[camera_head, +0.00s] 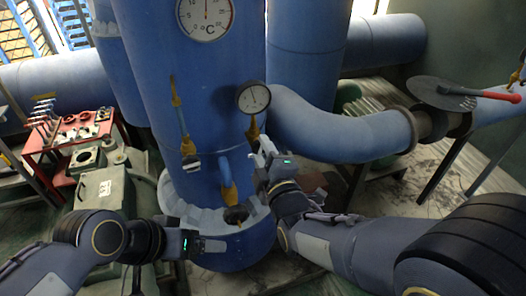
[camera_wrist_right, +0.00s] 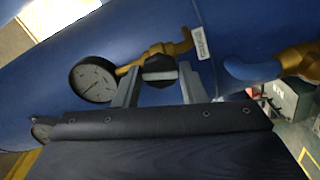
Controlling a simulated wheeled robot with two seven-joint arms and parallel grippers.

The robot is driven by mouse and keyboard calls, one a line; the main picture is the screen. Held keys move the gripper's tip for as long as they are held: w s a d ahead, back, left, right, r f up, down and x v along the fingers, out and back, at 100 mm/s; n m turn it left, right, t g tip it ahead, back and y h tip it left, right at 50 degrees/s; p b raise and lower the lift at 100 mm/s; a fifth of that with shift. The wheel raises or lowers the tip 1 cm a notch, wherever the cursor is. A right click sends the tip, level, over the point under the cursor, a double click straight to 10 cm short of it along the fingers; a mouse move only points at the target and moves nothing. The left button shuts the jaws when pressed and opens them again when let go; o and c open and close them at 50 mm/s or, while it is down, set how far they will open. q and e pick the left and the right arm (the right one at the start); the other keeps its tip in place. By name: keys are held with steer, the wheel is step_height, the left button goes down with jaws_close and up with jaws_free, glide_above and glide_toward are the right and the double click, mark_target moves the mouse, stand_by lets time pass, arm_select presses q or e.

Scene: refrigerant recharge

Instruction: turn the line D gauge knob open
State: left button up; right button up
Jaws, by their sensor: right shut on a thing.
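A round white-faced gauge (camera_head: 254,97) with a brass valve (camera_head: 254,131) below it is mounted on the large blue tank. In the right wrist view the same gauge (camera_wrist_right: 93,79) is left of a dark knob (camera_wrist_right: 159,68) on the brass fitting (camera_wrist_right: 172,47). My right gripper (camera_head: 262,152) is at this valve and shut on the knob, one finger on each side of it in the wrist view. It hides the knob in the head view. My left gripper (camera_head: 216,246) is low in front of the tank, away from the valve; its finger gap is unclear.
A white tag (camera_wrist_right: 202,43) beside the fitting is too small to read. Another brass valve (camera_head: 229,190) on a blue elbow sits below left. A thick blue pipe (camera_head: 345,124) runs right. A red tool cart (camera_head: 75,140) stands left. A red-handled tool (camera_head: 495,95) is at right.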

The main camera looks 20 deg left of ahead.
steer(key=shift+s+n, duration=0.1)
steer(key=shift+n, duration=0.8)
steer(key=o, duration=0.7)
steer(key=shift+f+n, duration=0.1)
steer(key=shift+n, duration=0.4)
steer(key=shift+c, duration=0.2)
steer(key=o, duration=0.3)
steer(key=shift+d, duration=0.1)
steer(key=v, duration=0.7)
